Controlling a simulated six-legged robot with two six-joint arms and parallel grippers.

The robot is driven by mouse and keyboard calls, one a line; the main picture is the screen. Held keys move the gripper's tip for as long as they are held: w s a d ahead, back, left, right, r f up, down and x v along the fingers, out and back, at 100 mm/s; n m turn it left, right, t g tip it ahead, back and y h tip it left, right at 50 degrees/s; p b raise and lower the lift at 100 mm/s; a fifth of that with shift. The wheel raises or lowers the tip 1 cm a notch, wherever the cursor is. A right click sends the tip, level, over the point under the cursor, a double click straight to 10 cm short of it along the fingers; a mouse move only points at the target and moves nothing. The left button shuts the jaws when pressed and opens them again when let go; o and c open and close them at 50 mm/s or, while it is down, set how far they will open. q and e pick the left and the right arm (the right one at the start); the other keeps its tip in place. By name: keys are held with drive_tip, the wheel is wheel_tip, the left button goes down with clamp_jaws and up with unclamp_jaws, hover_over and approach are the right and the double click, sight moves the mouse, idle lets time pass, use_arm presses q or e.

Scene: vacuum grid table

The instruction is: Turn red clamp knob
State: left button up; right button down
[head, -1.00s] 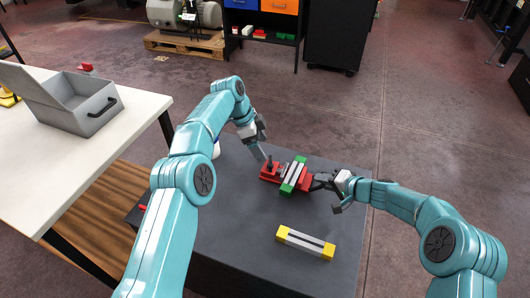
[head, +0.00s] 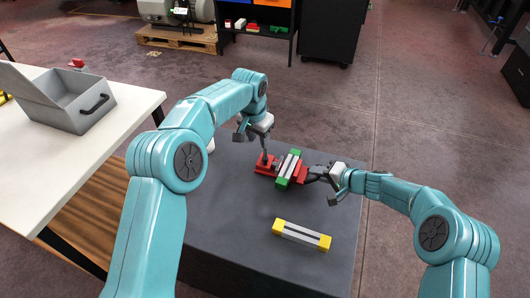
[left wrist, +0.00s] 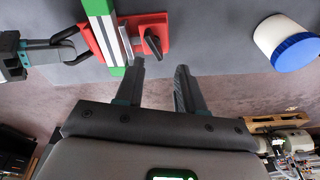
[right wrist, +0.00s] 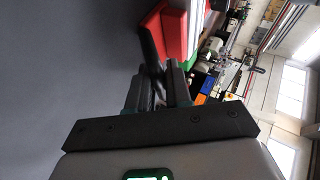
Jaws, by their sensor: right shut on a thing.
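The red clamp (head: 265,169) lies on the dark table with a green-and-grey bar (head: 289,168) across it. In the left wrist view, the clamp base (left wrist: 158,24) carries a black knob (left wrist: 153,42) at its right end. My left gripper (head: 264,153) points down at that end in the head view. Its fingers (left wrist: 158,62) are apart with nothing between them, close to the knob in the picture. My right gripper (head: 314,174) is shut at the clamp's opposite end. In the right wrist view the red end (right wrist: 173,35) lies just past its fingertips; the exact contact is partly hidden.
A yellow-and-grey bar (head: 302,235) lies on the dark table (head: 235,230) in front of the clamp. A white jar with a blue lid (left wrist: 290,42) stands beside the clamp. A white table (head: 60,150) with an open grey box (head: 75,110) is at the left.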

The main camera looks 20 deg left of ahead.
sight(265, 154)
use_arm(q)
drive_tip(key=s+d+r+n+t+y, duration=0.2)
drive_tip(key=d+n, duration=0.1)
drive_tip(key=n, duration=0.4)
drive_tip(key=x, duration=1.1)
drive_tip(key=shift+d+f, duration=0.15)
drive_tip(key=shift+f, duration=0.1)
clamp_jaws()
